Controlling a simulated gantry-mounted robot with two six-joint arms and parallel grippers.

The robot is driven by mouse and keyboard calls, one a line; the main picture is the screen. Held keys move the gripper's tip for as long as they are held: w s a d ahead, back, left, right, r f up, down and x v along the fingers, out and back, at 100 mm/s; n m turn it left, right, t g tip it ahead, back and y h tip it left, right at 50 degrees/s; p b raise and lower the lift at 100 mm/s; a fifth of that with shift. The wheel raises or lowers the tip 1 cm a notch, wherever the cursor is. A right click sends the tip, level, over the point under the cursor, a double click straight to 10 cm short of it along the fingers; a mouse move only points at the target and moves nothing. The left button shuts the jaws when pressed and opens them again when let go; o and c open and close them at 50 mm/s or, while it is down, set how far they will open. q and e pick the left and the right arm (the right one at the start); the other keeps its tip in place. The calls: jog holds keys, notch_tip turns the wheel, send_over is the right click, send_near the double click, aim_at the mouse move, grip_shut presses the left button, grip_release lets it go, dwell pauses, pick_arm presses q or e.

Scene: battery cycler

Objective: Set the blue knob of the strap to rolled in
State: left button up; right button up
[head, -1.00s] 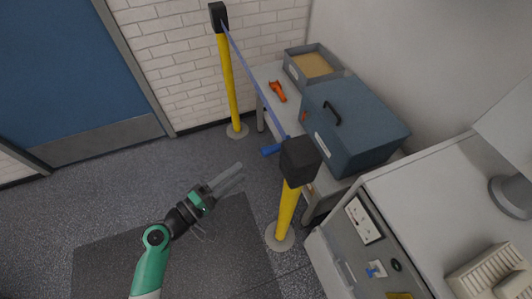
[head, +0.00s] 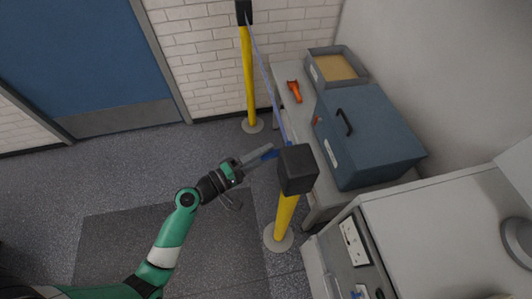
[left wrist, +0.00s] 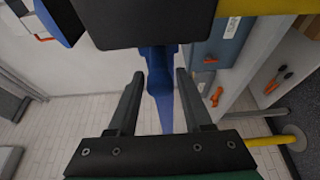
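The strap (head: 264,68) is a thin blue-violet band stretched from the black head of the far yellow post to the black head (head: 297,168) of the near yellow post. The blue knob (head: 270,154) sticks out from the left side of the near head. My left gripper (head: 266,152) is at the knob, its fingers pointing right toward the head. In the left wrist view the fingers are open, one on each side of the blue knob (left wrist: 158,62), with gaps on both sides. The fingers partly hide the knob in the head view. My right gripper is not in view.
A blue case (head: 368,140), an orange tool (head: 294,90) and a grey tray (head: 314,70) sit on the bench behind the near post. A grey cabinet (head: 440,225) stands at the right. Floor left of the posts is clear.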

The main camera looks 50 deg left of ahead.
pick_arm(q)
grip_shut()
dwell(1.1)
